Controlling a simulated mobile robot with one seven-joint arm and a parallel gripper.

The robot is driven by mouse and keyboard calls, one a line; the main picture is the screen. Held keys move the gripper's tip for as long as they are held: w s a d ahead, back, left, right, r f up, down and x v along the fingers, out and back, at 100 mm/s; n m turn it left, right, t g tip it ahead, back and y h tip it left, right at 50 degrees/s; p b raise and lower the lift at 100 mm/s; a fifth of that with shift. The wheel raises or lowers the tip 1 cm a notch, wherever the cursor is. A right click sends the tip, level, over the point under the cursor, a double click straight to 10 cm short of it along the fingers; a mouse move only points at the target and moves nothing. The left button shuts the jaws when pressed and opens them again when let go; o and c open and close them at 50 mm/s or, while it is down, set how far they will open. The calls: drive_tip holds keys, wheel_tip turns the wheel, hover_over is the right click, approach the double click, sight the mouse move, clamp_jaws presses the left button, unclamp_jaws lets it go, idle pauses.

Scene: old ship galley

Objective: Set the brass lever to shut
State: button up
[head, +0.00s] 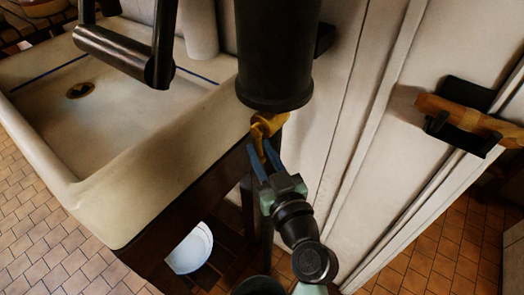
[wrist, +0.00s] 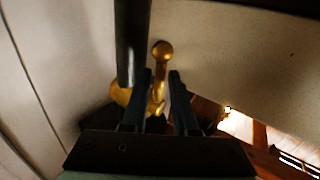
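The brass lever (head: 265,124) shows in the head view just under a thick black cylinder, beside the sink's right corner. In the wrist view the lever (wrist: 162,52) has a rounded ball end and a slim neck, with a wider brass body lower left. My gripper (head: 259,147) reaches up to it from below, its blue fingers apart. In the wrist view my gripper (wrist: 160,74) has one finger on each side of the lever's neck, with narrow gaps showing. The lever's mount is partly hidden by the cylinder and my fingers.
The black cylinder (head: 275,50) hangs close above the lever. A pale panelled wall (head: 335,120) is close at right. A wooden handle (head: 465,117) sits in a black bracket.

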clamp_jaws()
idle(1.2)
